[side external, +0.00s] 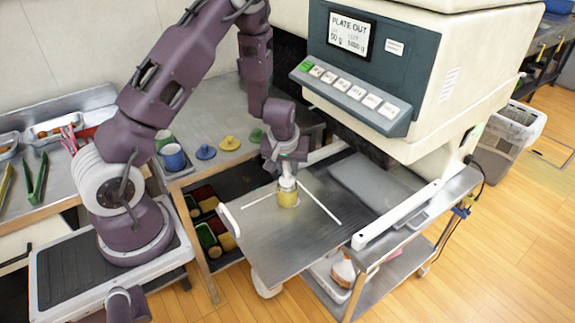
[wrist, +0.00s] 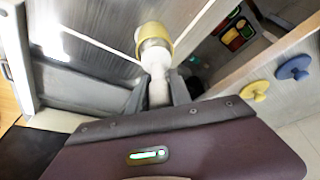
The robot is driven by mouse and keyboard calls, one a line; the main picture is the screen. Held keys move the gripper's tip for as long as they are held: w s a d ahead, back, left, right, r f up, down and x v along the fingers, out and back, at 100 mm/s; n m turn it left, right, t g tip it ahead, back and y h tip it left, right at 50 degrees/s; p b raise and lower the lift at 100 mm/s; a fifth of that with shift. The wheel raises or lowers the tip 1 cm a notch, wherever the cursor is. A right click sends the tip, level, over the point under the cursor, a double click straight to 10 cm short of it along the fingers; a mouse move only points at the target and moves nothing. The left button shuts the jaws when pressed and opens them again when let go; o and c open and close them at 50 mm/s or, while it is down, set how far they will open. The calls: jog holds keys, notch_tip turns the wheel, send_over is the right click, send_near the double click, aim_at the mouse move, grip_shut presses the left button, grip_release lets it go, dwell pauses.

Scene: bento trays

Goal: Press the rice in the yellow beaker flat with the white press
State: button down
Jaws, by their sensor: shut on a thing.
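The yellow beaker (side external: 288,200) stands upright on the metal plate under the machine. In the wrist view its yellow rim (wrist: 157,31) shows around the head of the white press. My gripper (side external: 284,169) is right above the beaker and shut on the white press (side external: 287,184). In the wrist view my gripper (wrist: 158,92) has its dark fingers on both sides of the press (wrist: 155,58) handle. The press head is at the beaker's mouth; how deep it sits I cannot tell. The rice is hidden by the press and the beaker wall.
The metal plate (side external: 290,245) is clear around the beaker, with white rails (side external: 320,203) beside it. The large machine (side external: 400,70) stands close behind on the right. Blue (side external: 205,152) and yellow (side external: 230,143) knobbed lids and a blue cup (side external: 172,158) lie left; bento trays (side external: 207,236) sit below.

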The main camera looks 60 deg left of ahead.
aim_at(287, 176)
jog(key=shift+f, duration=1.5)
dwell(2.5)
dwell(0.5)
jog(key=shift+r, duration=3.35)
jog(key=shift+r, duration=2)
